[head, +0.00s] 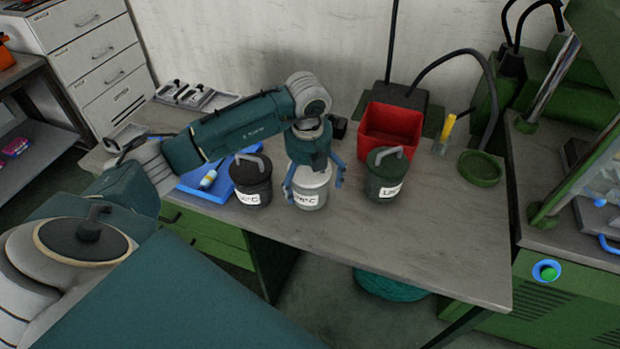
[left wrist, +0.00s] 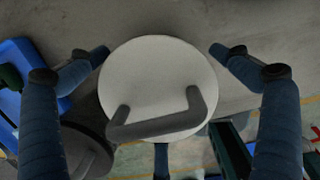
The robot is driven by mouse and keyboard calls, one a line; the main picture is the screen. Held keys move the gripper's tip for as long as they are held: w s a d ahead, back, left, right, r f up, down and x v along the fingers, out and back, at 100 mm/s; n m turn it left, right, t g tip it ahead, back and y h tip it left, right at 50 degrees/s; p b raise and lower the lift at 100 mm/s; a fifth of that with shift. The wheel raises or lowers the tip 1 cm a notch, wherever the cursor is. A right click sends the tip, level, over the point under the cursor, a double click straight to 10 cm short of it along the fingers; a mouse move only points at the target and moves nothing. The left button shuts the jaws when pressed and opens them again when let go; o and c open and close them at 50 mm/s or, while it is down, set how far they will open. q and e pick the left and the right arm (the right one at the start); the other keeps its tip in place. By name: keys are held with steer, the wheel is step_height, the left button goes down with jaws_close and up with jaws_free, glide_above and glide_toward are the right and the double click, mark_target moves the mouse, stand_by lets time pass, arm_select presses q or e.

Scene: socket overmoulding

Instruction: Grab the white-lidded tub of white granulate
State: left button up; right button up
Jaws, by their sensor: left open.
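The white-lidded tub (head: 309,187) stands upright on the workbench between a black-lidded tub (head: 251,180) and a green-lidded tub (head: 385,174). Its label is partly readable. My left gripper (head: 313,181) is above it, pointing down, with its fingers spread on either side of the lid. In the left wrist view the round white lid (left wrist: 158,75) with its grey handle (left wrist: 157,127) lies between the open fingertips (left wrist: 159,50), with visible gaps on both sides. The tub's contents are hidden by the lid. My right gripper is not in view.
A blue tray (head: 215,190) with a small bottle (head: 208,180) lies left of the tubs. A red bin (head: 388,127) stands behind the green-lidded tub. A green round dish (head: 480,168) sits at the right. The bench's front right (head: 440,245) is clear.

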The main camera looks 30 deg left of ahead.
arm_select(q)
steer(key=shift+w+f, duration=0.15)
steer(key=shift+f, duration=0.65)
steer(key=c, duration=1.7)
steer(key=shift+o, duration=0.2)
steer(key=shift+r, duration=0.1)
